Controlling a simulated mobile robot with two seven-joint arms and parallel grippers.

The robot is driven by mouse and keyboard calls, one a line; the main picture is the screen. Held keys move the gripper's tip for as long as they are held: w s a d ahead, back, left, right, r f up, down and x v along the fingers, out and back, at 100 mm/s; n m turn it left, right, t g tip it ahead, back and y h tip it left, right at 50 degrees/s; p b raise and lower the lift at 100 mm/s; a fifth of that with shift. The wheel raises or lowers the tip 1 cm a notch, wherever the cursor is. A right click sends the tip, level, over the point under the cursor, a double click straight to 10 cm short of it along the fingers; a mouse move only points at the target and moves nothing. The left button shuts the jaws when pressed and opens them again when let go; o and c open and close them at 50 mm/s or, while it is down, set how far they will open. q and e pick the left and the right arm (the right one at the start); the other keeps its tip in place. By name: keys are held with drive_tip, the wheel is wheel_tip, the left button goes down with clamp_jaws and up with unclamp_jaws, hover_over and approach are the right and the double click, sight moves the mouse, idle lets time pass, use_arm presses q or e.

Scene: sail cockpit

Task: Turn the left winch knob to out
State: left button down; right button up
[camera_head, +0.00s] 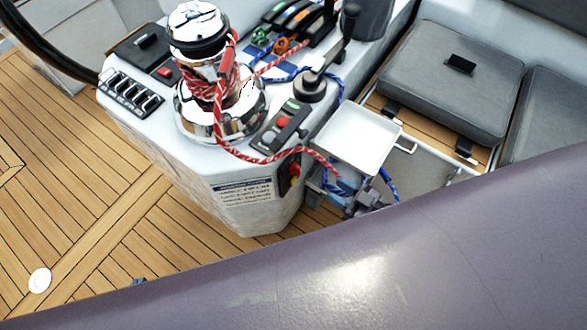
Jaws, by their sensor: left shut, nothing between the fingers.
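A control strip (281,131) with a red button lies on the white console, right of the chrome winch (222,105). I cannot tell which part is the left winch knob. Red rope is wrapped around the winch and trails to the right. A grey mechanical shape below the white tray appears to be my left gripper (354,200), partly hidden by a large purple-grey surface and beside blue rope. It is shut and empty, right of the console and apart from the control strip. My right gripper is not visible.
A black lever (328,60) stands behind the control strip. A white folding tray (362,140) sits right of the console. Grey cushions (452,85) fill the upper right. The purple-grey surface (350,275) blocks the lower right. The teak deck (85,170) is mostly clear.

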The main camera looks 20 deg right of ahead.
sight(296, 170)
drive_tip(key=x, duration=1)
drive_tip(key=shift+w+a+y+b, duration=0.2)
drive_tip(key=shift+a+y+b, duration=0.1)
drive_tip(key=shift+a+b, duration=0.05)
clamp_jaws()
